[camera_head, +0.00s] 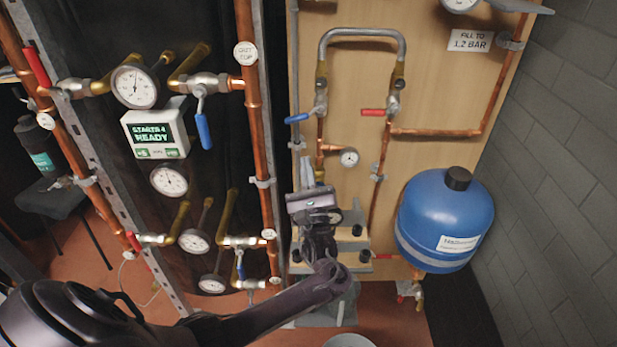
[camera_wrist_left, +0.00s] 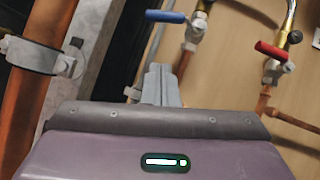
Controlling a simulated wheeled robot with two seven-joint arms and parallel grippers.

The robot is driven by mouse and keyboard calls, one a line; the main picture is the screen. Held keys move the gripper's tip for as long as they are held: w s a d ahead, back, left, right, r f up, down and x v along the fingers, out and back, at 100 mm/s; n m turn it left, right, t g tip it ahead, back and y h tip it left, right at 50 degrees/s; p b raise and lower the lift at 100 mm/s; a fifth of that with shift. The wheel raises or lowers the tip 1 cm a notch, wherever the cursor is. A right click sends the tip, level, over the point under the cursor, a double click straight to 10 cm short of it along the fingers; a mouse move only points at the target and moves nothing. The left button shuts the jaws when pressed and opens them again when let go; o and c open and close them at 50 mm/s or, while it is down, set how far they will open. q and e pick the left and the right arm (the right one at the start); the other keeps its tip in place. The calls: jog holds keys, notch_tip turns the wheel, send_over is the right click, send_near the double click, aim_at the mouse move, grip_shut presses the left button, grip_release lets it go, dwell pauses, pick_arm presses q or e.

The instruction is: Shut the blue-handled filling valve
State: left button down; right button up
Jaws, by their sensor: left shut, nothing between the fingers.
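The blue-handled filling valve (camera_head: 319,104) is on the left pipe of the filling loop on the wooden board. Its blue lever (camera_head: 298,118) points left, across the upright pipe. In the left wrist view the blue lever (camera_wrist_left: 165,16) is at the top, beyond the fingers. My left gripper (camera_head: 307,165) is shut and empty, below the lever and apart from it. Its closed grey fingers also show in the left wrist view (camera_wrist_left: 161,83). My right gripper is in neither view.
A red-handled valve (camera_head: 374,112) is to the right, under the silver hose (camera_head: 362,33). A small gauge (camera_head: 349,157) is between the pipes. A copper pipe (camera_head: 256,120) and another blue lever (camera_head: 203,131) are to the left. A blue tank (camera_head: 445,220) is at right.

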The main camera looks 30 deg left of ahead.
aim_at(305, 115)
pick_arm(q)
jog(key=w+a+r+p, duration=0.2)
jog(key=w+a+r, duration=0.1)
jog(key=r, duration=0.3)
jog(key=shift+a, duration=0.45)
